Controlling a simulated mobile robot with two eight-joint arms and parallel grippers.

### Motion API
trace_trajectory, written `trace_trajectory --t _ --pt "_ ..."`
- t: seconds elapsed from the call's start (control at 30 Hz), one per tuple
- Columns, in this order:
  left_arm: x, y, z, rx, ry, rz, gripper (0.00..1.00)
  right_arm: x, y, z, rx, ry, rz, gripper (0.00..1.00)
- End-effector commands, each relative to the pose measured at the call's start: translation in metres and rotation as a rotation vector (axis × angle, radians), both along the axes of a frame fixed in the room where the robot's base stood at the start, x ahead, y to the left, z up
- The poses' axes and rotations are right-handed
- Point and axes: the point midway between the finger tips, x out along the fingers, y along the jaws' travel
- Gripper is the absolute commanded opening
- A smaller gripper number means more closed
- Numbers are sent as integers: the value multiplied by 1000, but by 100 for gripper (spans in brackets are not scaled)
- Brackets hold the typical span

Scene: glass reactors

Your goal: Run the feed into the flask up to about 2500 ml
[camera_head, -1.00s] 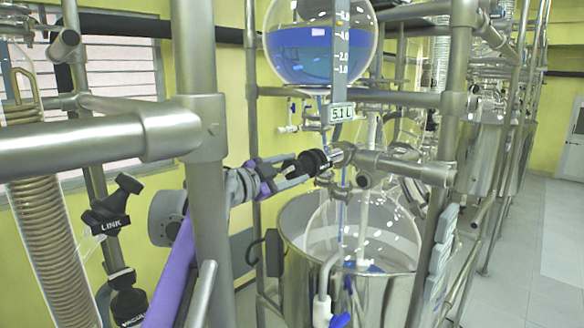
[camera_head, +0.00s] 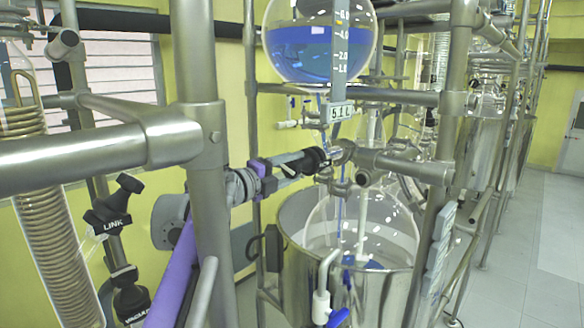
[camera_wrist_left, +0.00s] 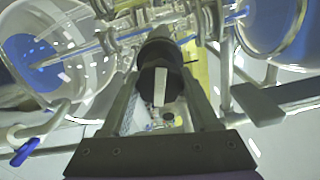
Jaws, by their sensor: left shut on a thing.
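My left gripper (camera_head: 305,163) is shut on the black valve knob (camera_head: 316,158) below the vessel; the knob sits between the fingers in the left wrist view (camera_wrist_left: 158,80). A blue line (camera_head: 341,212) runs down into the clear flask (camera_head: 385,225), with a little blue (camera_head: 374,266) low in it. The flask's level marks are not readable. My right gripper is not in view.
The flask sits in a metal bath (camera_head: 290,265). Steel frame posts (camera_head: 195,60) and rails (camera_head: 90,150) surround my left arm. A coiled glass condenser (camera_head: 50,220) and black LINK (camera_head: 112,215) and VACUUM knobs stand at left. Open floor (camera_head: 530,240) lies at right.

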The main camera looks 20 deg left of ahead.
Motion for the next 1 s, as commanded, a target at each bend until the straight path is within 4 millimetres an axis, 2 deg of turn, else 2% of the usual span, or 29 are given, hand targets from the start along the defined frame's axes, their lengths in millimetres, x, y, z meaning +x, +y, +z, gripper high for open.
trace_trajectory --t 1.0 --pt "0 2 -2 911 -318 0 6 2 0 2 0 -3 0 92"
